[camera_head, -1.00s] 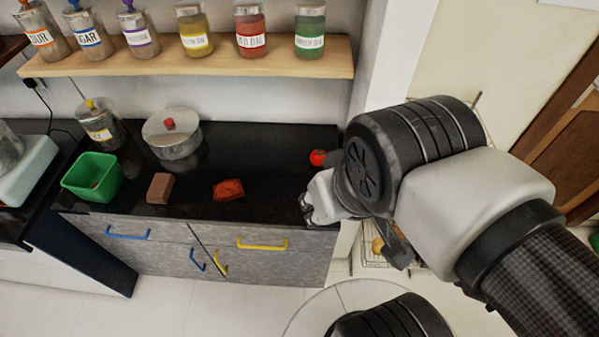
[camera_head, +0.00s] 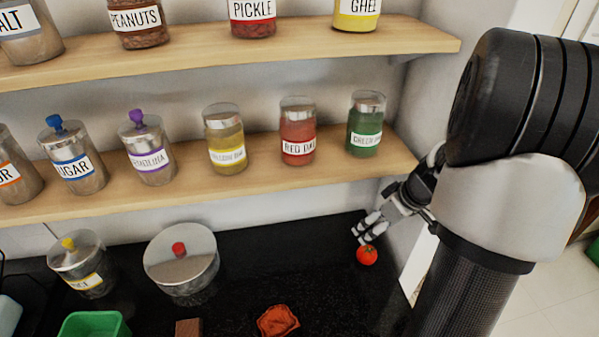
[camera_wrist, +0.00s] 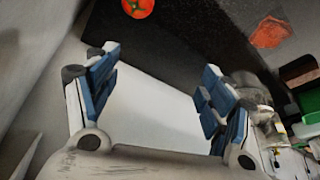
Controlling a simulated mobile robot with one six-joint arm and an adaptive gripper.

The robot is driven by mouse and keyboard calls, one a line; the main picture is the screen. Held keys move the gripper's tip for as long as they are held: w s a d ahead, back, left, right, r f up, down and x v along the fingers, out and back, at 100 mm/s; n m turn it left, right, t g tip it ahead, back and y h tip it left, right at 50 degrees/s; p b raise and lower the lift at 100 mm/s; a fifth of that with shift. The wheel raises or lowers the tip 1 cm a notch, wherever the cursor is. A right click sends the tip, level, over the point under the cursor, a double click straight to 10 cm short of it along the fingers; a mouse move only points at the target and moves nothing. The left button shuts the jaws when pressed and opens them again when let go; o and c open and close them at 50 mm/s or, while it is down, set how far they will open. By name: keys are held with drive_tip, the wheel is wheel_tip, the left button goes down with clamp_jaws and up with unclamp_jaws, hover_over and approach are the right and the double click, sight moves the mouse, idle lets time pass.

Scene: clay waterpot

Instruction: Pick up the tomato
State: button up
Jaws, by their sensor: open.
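The red tomato (camera_head: 367,255) with a green top sits on the black counter (camera_head: 340,290), near its right end by the wall. In the wrist view the tomato (camera_wrist: 138,7) is at the top edge, partly cut off, beyond the fingers and left of the gap's middle. My gripper (camera_head: 366,233) is just behind and above the tomato in the head view, apart from it in the wrist view. My gripper's two blue-padded fingers (camera_wrist: 155,85) are spread apart with nothing between them.
A crumpled orange-red item (camera_head: 278,321) lies on the counter left of the tomato; it also shows in the wrist view (camera_wrist: 271,32). A lidded steel pot (camera_head: 182,265), a brown block (camera_head: 188,328) and a green bin (camera_head: 93,325) stand further left. A shelf (camera_head: 240,185) with jars overhangs the counter.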

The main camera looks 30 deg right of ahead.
approach(370, 253)
drive_tip(key=shift+h, duration=0.3)
drive_tip(key=b+x, duration=0.1)
drive_tip(key=x, duration=0.1)
drive_tip(key=b+x, duration=0.2)
drive_tip(key=x, duration=0.1)
drive_tip(key=shift+s+a, duration=0.1)
drive_tip(key=shift+a, duration=0.15)
drive_tip(key=shift+w+b+x, duration=0.2)
drive_tip(key=shift+b+x, duration=0.75)
drive_tip(key=shift+x, duration=2.1)
drive_tip(key=shift+r, duration=0.1)
drive_tip(key=c, duration=1.2)
